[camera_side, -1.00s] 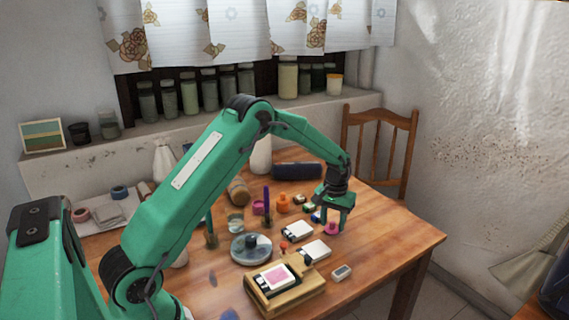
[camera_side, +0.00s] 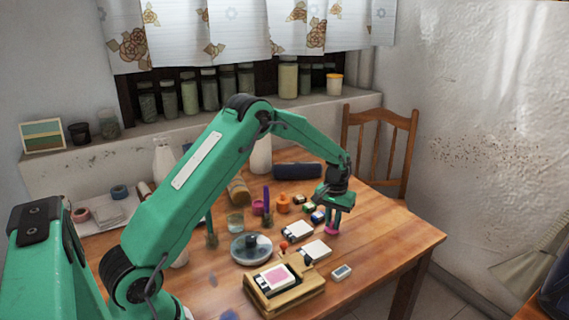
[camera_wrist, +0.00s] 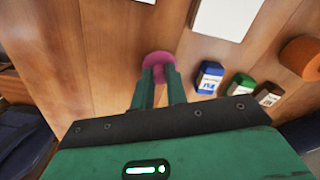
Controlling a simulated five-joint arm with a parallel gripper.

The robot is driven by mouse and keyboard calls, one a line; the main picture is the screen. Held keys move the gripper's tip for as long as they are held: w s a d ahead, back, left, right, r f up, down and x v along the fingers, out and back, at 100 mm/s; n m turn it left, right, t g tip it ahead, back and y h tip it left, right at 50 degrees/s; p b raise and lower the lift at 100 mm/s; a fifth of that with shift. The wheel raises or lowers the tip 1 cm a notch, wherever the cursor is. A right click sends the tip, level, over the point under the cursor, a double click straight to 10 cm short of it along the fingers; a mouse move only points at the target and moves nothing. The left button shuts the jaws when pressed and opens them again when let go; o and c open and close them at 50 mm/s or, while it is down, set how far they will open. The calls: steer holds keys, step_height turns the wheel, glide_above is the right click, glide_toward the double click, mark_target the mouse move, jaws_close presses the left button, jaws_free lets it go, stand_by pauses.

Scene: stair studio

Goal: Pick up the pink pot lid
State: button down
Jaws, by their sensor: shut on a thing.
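The pink pot lid (camera_side: 331,230) is a small round magenta piece at the right side of the wooden table. A pink pot (camera_side: 257,208) stands farther left on the table.
Small blue (camera_wrist: 209,78), green and brown boxes lie right of my fingers in the wrist view. The table's right side is clear.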

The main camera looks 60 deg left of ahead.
steer(key=shift+r, duration=0.6)
steer(key=r, duration=0.3)
steer(key=shift+d+r, duration=0.1)
steer(key=shift+d, duration=0.2)
steer(key=s+d+r, duration=0.3)
steer(key=d+r, duration=0.3)
steer(key=d, duration=0.4)
steer(key=shift+s+d+r, duration=0.25)
steer(key=shift+s, duration=0.15)
steer(key=shift+a, duration=0.1)
steer(key=s+a+n, duration=0.2)
steer(key=s+a, duration=0.1)
steer(key=a, duration=0.7)
steer(key=s+a+n, duration=0.2)
steer(key=s+a, duration=0.2)
steer(key=a, duration=0.6)
steer(key=s+a+n, duration=0.2)
steer(key=s+a, duration=0.1)
steer(key=a, duration=0.8)
steer(key=shift+s+f, duration=0.15)
steer(key=shift+f, duration=0.1)
steer(key=shift+f, duration=0.15)
